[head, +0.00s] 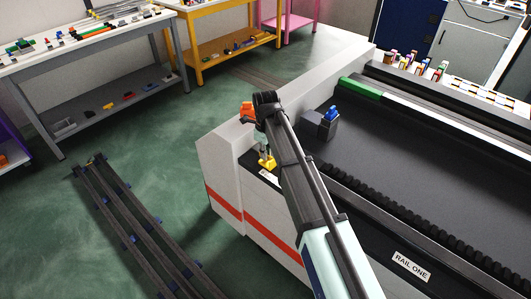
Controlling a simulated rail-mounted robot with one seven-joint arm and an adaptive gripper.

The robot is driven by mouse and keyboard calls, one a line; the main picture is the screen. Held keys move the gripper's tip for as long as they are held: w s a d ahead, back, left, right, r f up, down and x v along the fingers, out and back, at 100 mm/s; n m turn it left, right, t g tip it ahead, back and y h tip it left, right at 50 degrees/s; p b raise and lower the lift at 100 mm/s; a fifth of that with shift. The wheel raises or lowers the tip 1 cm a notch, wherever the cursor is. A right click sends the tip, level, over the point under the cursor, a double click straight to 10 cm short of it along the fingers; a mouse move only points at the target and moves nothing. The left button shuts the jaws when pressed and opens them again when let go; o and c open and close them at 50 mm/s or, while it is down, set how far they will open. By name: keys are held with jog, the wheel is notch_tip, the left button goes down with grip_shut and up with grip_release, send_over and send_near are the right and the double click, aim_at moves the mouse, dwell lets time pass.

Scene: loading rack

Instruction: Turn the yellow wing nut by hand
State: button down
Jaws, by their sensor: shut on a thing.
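The yellow wing nut (266,162) sits on the near side ledge of the large grey machine, at a dark plate with a white label. My gripper (265,153) reaches down onto it from above, its fingers touching the top of the yellow part. The gripper is shut on the wing nut. My arm partly covers the right side of that spot, and the exact finger contact is small and hard to make out.
A dark block with a blue knob (332,113) stands on the machine's black bed (420,150), right of my arm. A green bar (360,88) lies along the bed's far edge. Dark rails (130,225) lie on the open green floor at left. Workbenches stand behind.

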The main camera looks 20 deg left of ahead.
jog(key=shift+w+r+m, duration=0.1)
jog(key=shift+r+m, duration=0.05)
jog(key=shift+m, duration=0.75)
jog(key=shift+a, duration=0.1)
jog(key=c, duration=1.2)
grip_release()
notch_tip(320, 180, up, 12)
